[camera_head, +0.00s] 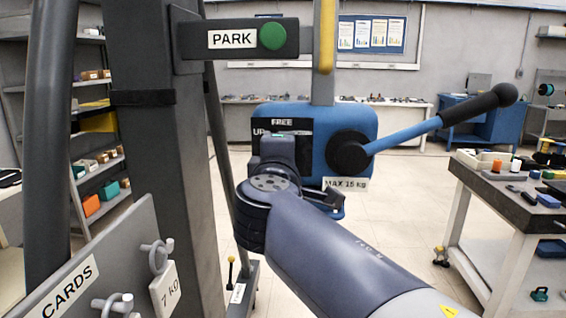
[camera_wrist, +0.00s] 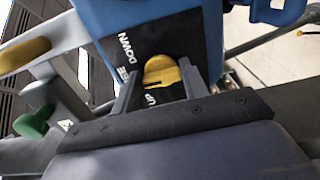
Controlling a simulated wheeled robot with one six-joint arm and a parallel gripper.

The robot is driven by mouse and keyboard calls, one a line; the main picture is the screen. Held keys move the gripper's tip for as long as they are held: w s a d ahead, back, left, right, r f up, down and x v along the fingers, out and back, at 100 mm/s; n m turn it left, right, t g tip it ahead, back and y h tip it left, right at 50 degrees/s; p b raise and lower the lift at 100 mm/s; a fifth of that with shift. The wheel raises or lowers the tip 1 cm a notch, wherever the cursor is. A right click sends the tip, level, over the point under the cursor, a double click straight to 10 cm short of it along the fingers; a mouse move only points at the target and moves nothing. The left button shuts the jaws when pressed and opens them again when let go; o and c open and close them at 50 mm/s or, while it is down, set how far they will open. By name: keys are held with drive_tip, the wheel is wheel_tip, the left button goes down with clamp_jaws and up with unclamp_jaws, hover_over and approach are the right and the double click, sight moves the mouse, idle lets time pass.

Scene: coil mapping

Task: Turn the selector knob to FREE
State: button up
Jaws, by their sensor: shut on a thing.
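The selector knob (camera_wrist: 160,66) is yellow and sits on a black label plate (camera_wrist: 152,38) on the blue housing (camera_wrist: 105,15). In the wrist view my gripper (camera_wrist: 160,80) has one finger on each side of the knob and is shut on it. DOWN is readable above the knob and UP below it; FREE is partly hidden by the left finger. I cannot tell which word the knob points at. In the head view the blue housing (camera_head: 372,118) shows FREE and part of UP on its plate (camera_head: 282,124); my wrist hides the knob and fingertips.
A blue lever (camera_head: 420,130) with a black grip reaches right from the housing. A PARK arm (camera_head: 238,40) with a green button is above left, beside a grey post (camera_head: 150,150). A CARDS panel (camera_head: 105,265) is lower left; a cluttered workbench (camera_head: 490,185) is right.

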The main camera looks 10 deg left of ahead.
idle(0.4)
drive_tip(key=o, duration=1)
drive_tip(key=s, duration=0.7)
drive_tip(key=s+b, duration=0.1)
drive_tip(key=s, duration=0.2)
drive_tip(key=shift+s+d, duration=0.3)
drive_tip(key=shift+s, duration=0.1)
drive_tip(key=w, duration=0.3)
drive_tip(key=w+p, duration=0.1)
drive_tip(key=w, duration=0.6)
drive_tip(key=shift+w+a, duration=0.3)
drive_tip(key=shift+w, duration=0.1)
